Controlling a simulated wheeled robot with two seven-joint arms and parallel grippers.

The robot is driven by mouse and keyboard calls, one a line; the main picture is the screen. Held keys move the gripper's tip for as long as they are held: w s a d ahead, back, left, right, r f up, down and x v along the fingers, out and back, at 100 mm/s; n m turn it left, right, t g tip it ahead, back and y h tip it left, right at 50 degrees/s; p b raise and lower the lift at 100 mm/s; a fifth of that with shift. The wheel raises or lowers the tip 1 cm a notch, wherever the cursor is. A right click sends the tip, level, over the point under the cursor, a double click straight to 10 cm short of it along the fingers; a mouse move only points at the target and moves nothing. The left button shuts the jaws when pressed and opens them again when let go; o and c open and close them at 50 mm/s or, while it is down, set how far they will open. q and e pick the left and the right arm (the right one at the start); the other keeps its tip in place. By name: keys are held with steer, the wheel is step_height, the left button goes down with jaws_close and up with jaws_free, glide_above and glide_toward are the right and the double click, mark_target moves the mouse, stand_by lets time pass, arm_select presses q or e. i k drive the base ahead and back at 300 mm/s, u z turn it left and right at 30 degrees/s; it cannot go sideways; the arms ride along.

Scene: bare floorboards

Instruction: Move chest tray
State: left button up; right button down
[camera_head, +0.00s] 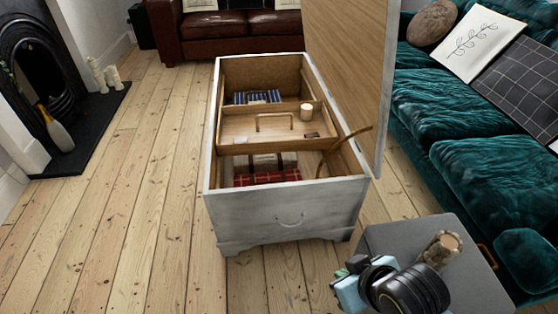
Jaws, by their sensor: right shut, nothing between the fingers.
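The open chest (290,215) stands in the middle of the floor, with whitish outer walls and a wooden inside. Its lid (345,55) is raised on the right. A wooden tray (240,128) with a raised handle (274,116) sits across the middle of the chest. A cream candle-like cylinder (306,112) and a small dark item stand at its right end. My right gripper (347,277) is at the bottom right, in front of the chest and apart from it. It is shut and empty. My left gripper is not in view.
Folded red cloth (266,178) and dark blue items (257,97) lie inside the chest. A curved wooden piece (345,146) rises at its right wall. A grey flat-topped box (410,236) bears a log-like object (440,247). A green sofa (480,130) borders the right. Floorboards at left are clear.

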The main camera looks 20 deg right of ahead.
mark_target(270, 128)
steer(key=u, duration=0.75)
steer(key=i, duration=1.5)
steer(key=z, duration=0.95)
steer(key=i, duration=0.35)
steer(key=z, duration=0.35)
